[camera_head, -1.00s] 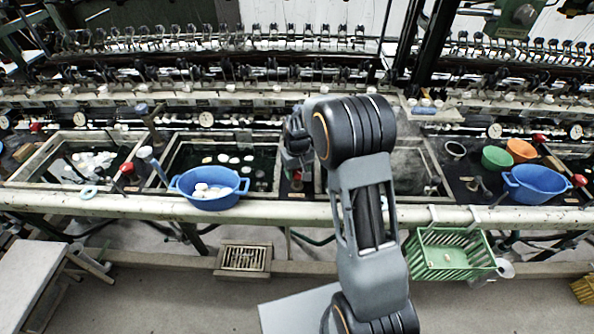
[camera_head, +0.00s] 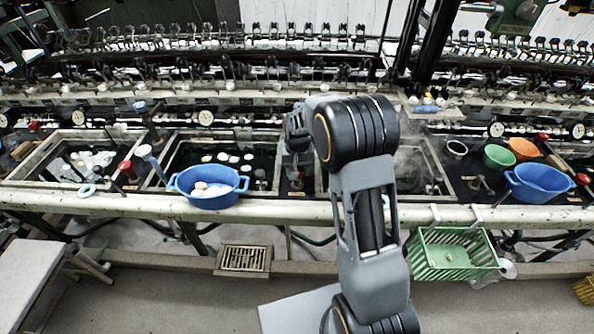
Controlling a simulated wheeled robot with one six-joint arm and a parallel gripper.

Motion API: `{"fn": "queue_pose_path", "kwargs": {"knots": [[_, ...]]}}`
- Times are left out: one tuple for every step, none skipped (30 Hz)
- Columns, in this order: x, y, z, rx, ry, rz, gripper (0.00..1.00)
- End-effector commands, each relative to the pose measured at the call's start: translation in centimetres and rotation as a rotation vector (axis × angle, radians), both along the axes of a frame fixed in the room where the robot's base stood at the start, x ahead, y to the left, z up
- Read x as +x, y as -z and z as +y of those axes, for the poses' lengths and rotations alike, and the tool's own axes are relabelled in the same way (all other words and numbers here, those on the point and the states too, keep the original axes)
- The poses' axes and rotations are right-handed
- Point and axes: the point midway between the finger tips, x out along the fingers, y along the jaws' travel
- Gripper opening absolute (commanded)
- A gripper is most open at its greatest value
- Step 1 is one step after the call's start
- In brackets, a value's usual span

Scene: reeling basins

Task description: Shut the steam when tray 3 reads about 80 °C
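My gripper (camera_head: 296,146) is over the divider between the second basin (camera_head: 222,165) and the third basin (camera_head: 416,168), counting from the left. It is small and dark, and its fingers cannot be made out. My arm covers much of the third basin. Pale haze hangs over that basin's right part. Red valve knobs show by the front rail at left (camera_head: 126,168) and at the far right (camera_head: 581,179); any knob under my gripper is hidden. Round dial gauges (camera_head: 206,117) line the back pipe, but their readings are too small to read. No gauge shows directly behind my arm.
A blue tub (camera_head: 208,199) with white cocoons sits on the front rail (camera_head: 270,211). Another blue tub (camera_head: 538,191) and green (camera_head: 497,157) and orange (camera_head: 523,149) bowls stand at right. A green basket (camera_head: 452,255) hangs off the rail. The floor in front is mostly clear.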

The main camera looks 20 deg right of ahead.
Motion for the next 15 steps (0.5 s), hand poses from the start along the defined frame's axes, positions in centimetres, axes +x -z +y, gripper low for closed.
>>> {"fn": "queue_pose_path", "kwargs": {"knots": [[0.04,0.09,0.03,0.000,0.038,-0.001,0.24],[0.04,0.08,0.04,0.000,0.063,-0.002,0.24],[0.05,0.07,0.06,0.000,0.094,-0.002,0.24],[0.05,0.06,0.07,0.000,0.117,-0.002,0.24],[0.06,0.05,0.09,0.000,0.139,-0.002,0.24],[0.06,0.03,0.10,0.000,0.168,-0.002,0.24],[0.06,0.03,0.12,0.000,0.189,-0.002,0.24],[0.07,0.02,0.13,0.000,0.209,-0.002,0.24],[0.08,0.01,0.14,0.000,0.234,-0.002,0.24],[0.08,0.00,0.15,0.000,0.251,-0.002,0.24],[0.08,0.00,0.16,0.000,0.269,-0.002,0.24],[0.08,-0.01,0.17,0.000,0.289,-0.002,0.24],[0.08,-0.02,0.18,0.000,0.304,-0.002,0.24],[0.10,-0.02,0.19,0.000,0.317,-0.002,0.24],[0.10,-0.03,0.20,0.000,0.334,-0.002,0.24]]}}
